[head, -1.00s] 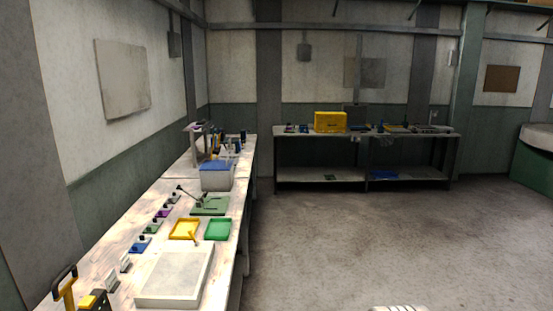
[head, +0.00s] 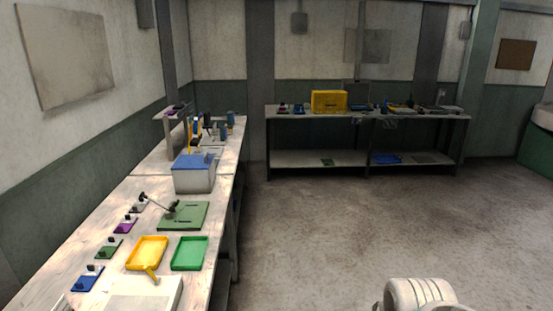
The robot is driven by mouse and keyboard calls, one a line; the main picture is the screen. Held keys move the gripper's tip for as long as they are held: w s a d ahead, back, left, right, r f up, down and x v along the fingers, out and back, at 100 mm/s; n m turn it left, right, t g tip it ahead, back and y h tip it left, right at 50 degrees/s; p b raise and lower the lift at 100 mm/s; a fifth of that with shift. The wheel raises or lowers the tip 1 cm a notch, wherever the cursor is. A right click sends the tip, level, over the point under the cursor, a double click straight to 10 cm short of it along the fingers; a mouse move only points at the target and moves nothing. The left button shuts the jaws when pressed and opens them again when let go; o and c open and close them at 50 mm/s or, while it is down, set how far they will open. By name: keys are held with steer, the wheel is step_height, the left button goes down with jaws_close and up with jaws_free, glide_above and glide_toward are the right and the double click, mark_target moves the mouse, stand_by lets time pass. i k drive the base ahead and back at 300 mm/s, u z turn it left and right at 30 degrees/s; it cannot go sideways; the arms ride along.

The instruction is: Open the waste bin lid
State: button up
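A light grey box (head: 194,181) with a blue lid (head: 193,162) stands on the left workbench, towards its far part; it looks like the waste bin. The blue lid lies over its top and looks shut, though it is small at this distance. A white rounded part of my own arm shows at the bottom edge, right of centre. My gripper is not in view, so its state is hidden.
The left workbench (head: 121,186) also holds a yellow tray (head: 148,252), a green tray (head: 189,253), a green plate (head: 183,216) and small coloured blocks. A back bench (head: 300,157) carries a yellow case (head: 329,101). The floor (head: 340,230) between is clear.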

mark_target(184, 161)
steer(key=i, duration=2.9)
steer(key=u, duration=3.6)
steer(key=i, duration=0.5)
steer(key=z, duration=0.1)
